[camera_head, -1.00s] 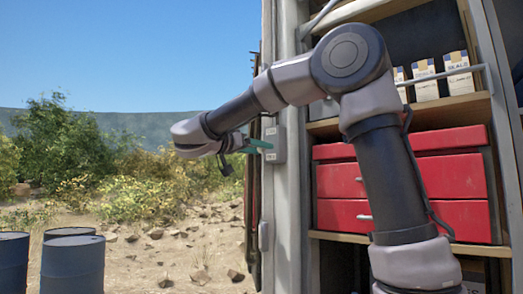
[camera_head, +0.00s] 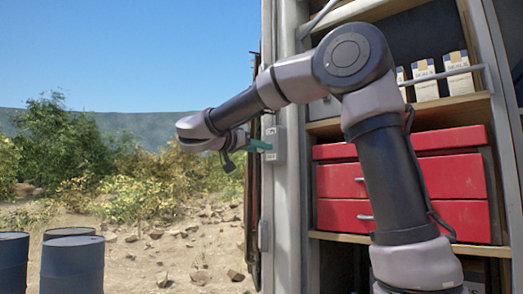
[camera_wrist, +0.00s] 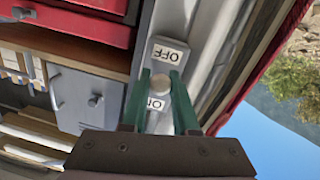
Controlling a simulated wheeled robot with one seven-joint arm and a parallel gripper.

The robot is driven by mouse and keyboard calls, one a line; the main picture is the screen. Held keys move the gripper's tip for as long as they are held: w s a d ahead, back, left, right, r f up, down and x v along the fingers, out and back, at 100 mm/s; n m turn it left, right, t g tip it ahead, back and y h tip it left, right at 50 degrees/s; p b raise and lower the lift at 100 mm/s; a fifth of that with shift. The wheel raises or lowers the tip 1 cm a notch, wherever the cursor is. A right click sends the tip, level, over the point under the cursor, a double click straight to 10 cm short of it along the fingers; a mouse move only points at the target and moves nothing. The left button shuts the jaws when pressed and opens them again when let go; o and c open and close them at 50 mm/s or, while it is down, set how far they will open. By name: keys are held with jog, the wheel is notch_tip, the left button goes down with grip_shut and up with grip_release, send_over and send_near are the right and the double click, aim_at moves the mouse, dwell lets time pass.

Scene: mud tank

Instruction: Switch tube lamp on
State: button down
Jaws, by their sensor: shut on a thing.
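The lamp switch is a grey plate (camera_head: 280,135) on the pale metal post of the cabinet; its two label patches are too small to read in the head view. In the wrist view, the switch plate (camera_wrist: 163,67) carries an OFF label near the top and an ON label lower down, both upside down. A small round knob (camera_wrist: 160,85) sits between the labels. My gripper (camera_wrist: 160,79) has its green fingers shut on the knob, one on each side. In the head view, my gripper (camera_head: 266,147) reaches the plate from the left. I cannot identify the tube lamp.
The open cabinet holds red drawers (camera_head: 440,178) and shelves with white boxes (camera_head: 425,80), right of the post. Blue barrels (camera_head: 72,265) stand on the sandy ground at lower left. Open air lies left of the post.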

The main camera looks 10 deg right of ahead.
notch_tip(320, 180, up, 3)
jog(key=g+y, duration=0.1)
jog(key=y, duration=0.1)
jog(key=g+y, duration=0.1)
jog(key=y, duration=0.1)
jog(key=shift+s+a+f+g+y, duration=0.1)
jog(key=shift+a+f+g+y, duration=0.1)
jog(key=shift+g+y, duration=0.2)
jog(key=shift+d+r+g+y, duration=0.15)
jog(key=shift+r+g+y, duration=0.25)
jog(key=shift+g+y, duration=0.3)
jog(key=shift+d+r+g+y, duration=0.1)
jog(key=shift+r+g+y, duration=0.35)
jog(key=shift+y, duration=0.45)
jog(key=c, duration=0.7)
grip_release()
